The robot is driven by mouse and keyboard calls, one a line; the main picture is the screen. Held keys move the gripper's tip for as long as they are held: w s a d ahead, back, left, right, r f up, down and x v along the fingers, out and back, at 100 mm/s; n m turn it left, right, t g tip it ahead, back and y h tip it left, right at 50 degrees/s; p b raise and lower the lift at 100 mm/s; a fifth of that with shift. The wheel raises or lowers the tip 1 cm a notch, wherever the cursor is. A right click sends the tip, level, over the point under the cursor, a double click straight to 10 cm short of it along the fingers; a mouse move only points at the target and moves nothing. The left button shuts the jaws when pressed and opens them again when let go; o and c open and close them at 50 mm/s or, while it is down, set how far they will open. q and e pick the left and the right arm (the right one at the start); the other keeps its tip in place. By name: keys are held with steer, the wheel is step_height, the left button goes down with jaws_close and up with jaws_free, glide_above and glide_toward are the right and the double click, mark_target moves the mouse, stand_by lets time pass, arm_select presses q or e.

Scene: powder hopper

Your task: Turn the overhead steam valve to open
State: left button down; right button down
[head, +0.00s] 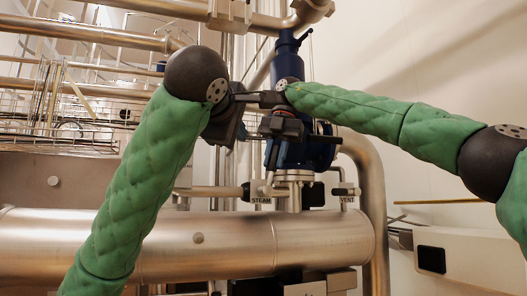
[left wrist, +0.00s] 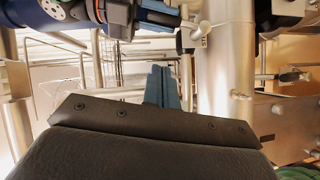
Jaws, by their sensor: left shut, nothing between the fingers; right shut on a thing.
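The STEAM label (head: 261,201) hangs at a small valve on a thin pipe, left of a blue actuator (head: 287,45). My right gripper (head: 279,128) reaches down in front of the actuator, above that label. It is shut on what looks like the steam valve's handle; the held part is mostly hidden in the head view. In the left wrist view, a pale fitting (left wrist: 190,36) is by blue finger-like bars. My left gripper (head: 262,98) is shut and empty, higher and close to the right wrist. Its closed fingers show in the left wrist view (left wrist: 163,86).
A second small valve with a VENT label (head: 347,199) stands to the right. A large steel cylinder (head: 180,243) lies below. Pipes (head: 110,35) and a wire rack (head: 70,132) fill the left. A bent pipe (head: 374,190) passes at right; the wall beyond is open.

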arm_select(q)
steer(key=d+x, duration=0.2)
steer(key=x, duration=1)
steer(key=shift+d+f, duration=0.2)
steer(key=shift+d, duration=0.1)
steer(key=shift+d, duration=0.1)
steer(key=shift+w+d, duration=0.1)
steer(key=shift+d, duration=0.3)
arm_select(e)
steer(key=shift+a, duration=0.15)
